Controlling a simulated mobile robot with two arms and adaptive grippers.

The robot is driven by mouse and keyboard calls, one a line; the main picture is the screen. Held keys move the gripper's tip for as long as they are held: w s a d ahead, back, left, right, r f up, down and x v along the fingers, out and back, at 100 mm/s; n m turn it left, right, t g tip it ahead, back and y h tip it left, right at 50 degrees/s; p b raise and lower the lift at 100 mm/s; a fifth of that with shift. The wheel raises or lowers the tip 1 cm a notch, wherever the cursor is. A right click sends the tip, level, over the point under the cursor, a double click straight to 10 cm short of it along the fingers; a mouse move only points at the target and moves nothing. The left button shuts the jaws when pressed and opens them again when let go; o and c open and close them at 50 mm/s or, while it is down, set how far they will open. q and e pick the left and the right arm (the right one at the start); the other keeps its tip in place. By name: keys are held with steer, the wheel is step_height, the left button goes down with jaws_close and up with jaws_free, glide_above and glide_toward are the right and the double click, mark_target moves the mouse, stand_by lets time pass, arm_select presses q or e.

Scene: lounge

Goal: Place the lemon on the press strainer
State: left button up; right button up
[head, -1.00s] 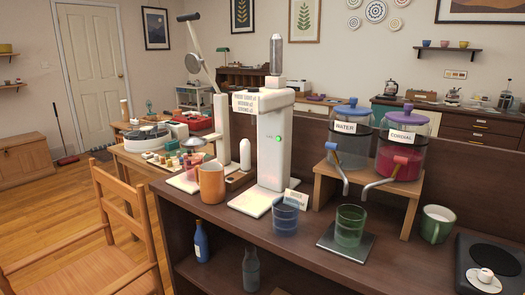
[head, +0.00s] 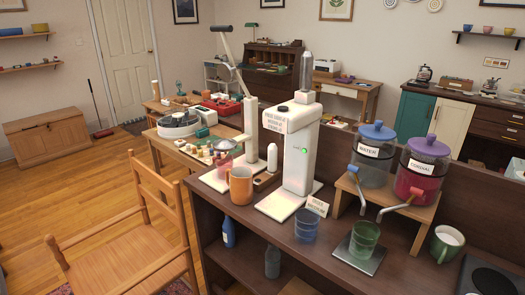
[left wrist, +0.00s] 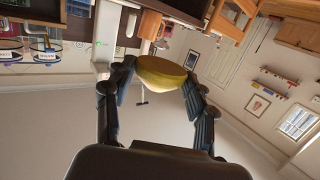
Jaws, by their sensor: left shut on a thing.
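My left gripper (left wrist: 160,90) shows only in the left wrist view. It is shut on a yellow half lemon (left wrist: 161,72), held between its two dark fingers with a paler side facing the camera. The picture there is turned over, with the furniture at the top. In the head view the white lever press (head: 250,128) stands on the dark counter, its lever raised. A pinkish clear cup (head: 223,167) stands at its foot. Neither gripper shows in the head view.
An orange mug (head: 240,185) stands close in front of the press. A white machine (head: 300,150) with a green light is to its right. Blue (head: 306,228) and green (head: 364,238) glasses and two dispensers stand further right. A wooden chair (head: 130,235) is at the left.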

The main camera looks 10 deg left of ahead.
arm_select(q)
steer(key=w+d+r+m+g+h, duration=0.2)
steer(key=w+d+m+g+h, duration=0.2)
steer(key=d+m+h, duration=0.2)
steer(key=w+d+r+m+g+h, duration=0.3)
steer(key=d+m+h, duration=0.3)
steer(key=d, duration=0.5)
steer(key=shift+w+m+g+h, duration=0.3)
steer(key=shift+w+g+h, duration=0.2)
steer(key=shift+g+h, duration=0.55)
